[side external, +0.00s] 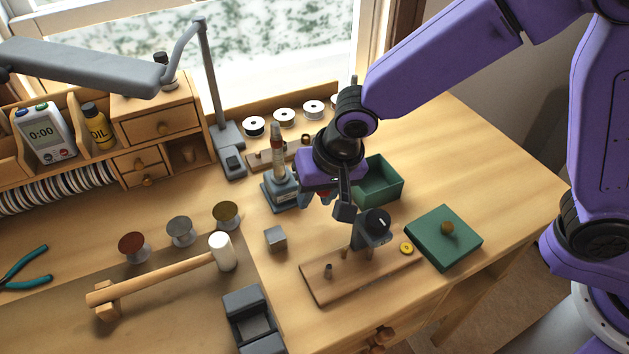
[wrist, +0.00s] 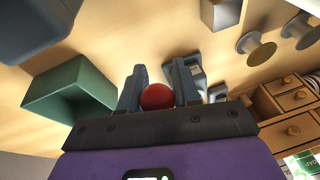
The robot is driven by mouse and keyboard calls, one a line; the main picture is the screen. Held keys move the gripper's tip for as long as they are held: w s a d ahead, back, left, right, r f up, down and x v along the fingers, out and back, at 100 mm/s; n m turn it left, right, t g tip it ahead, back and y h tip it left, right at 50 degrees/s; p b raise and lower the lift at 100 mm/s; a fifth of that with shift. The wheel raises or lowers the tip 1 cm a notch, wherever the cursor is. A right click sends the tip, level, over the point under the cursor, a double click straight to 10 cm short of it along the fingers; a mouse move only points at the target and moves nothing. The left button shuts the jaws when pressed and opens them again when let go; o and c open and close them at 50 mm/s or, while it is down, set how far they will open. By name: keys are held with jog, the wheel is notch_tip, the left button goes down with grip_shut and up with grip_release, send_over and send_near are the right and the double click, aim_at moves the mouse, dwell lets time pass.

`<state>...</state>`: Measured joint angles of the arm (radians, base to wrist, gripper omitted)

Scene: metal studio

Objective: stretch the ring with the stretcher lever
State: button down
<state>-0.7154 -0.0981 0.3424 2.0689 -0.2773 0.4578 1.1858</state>
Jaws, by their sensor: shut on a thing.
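The ring stretcher (side external: 284,190) stands on the bench left of my gripper in the side view. My gripper (side external: 324,196) is low over the bench, right of the stretcher. In the wrist view my two fingers (wrist: 158,88) are shut on the red ball knob (wrist: 158,97) of the lever. The rest of the lever is mostly hidden. I cannot make out the ring on the post.
An open green box (side external: 381,184) stands close behind and right of my gripper. A wooden board with a black-knobbed device (side external: 345,279) and a green lidded box (side external: 443,240) lie in front. A steel cube (side external: 275,238) and a mallet (side external: 160,277) are left.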

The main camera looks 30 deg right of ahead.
jog(key=shift+s+d+f, duration=0.1)
jog(key=shift+s+f, duration=0.1)
jog(key=shift+f, duration=0.4)
jog(key=shift+s+f, duration=0.15)
jog(key=shift+f, duration=0.4)
jog(key=shift+w+d+r, duration=0.1)
jog(key=shift+w, duration=0.15)
dwell(0.3)
jog(key=c, duration=1)
grip_release()
jog(key=shift+o, duration=0.5)
jog(key=shift+s, duration=0.1)
jog(key=v, duration=1.7)
jog(key=shift+r, duration=0.25)
